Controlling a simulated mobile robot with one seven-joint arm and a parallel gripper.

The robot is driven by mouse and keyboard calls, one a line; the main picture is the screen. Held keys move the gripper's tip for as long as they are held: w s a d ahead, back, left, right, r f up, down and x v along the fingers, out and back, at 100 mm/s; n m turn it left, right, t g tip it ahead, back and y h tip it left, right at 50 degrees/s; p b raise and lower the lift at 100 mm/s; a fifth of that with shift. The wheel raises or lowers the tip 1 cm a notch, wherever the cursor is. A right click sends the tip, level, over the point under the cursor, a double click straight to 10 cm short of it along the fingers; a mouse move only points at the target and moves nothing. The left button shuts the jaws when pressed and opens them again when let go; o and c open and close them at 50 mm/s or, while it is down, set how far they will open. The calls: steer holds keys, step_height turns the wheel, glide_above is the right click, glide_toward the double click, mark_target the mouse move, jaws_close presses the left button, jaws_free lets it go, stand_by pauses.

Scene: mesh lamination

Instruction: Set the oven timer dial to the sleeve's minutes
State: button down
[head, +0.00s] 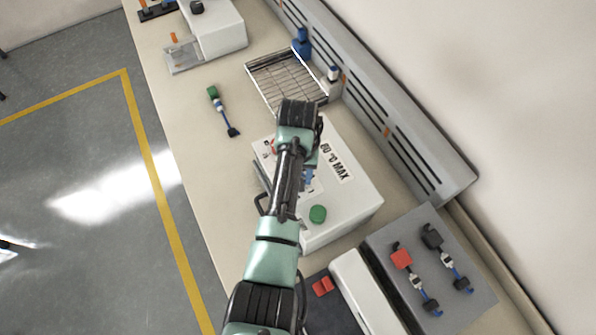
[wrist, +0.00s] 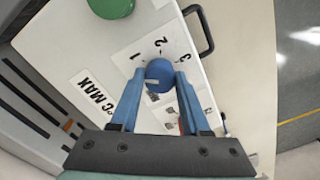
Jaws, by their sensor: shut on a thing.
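My gripper (wrist: 160,78) is shut on the dial, one blue finger on each side. A pale mark shows on the dial's lower-left side; its exact setting is unclear. I cannot make out any sleeve's minutes.
A wire rack (head: 285,80) stands behind the oven. A green-and-blue tool (head: 222,110) lies on the bench at left. A grey tray (head: 385,240) at right holds tools with red and black heads. A black handle (wrist: 205,30) sticks out from the oven's edge.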

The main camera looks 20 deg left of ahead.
steer(key=m+p, duration=0.1)
steer(key=m, duration=0.3)
steer(key=shift+m, duration=0.4)
steer(key=shift+w, duration=0.1)
stand_by(0.3)
steer(key=shift+c, duration=1.9)
jaws_free()
step_height(320, 180, up, 13)
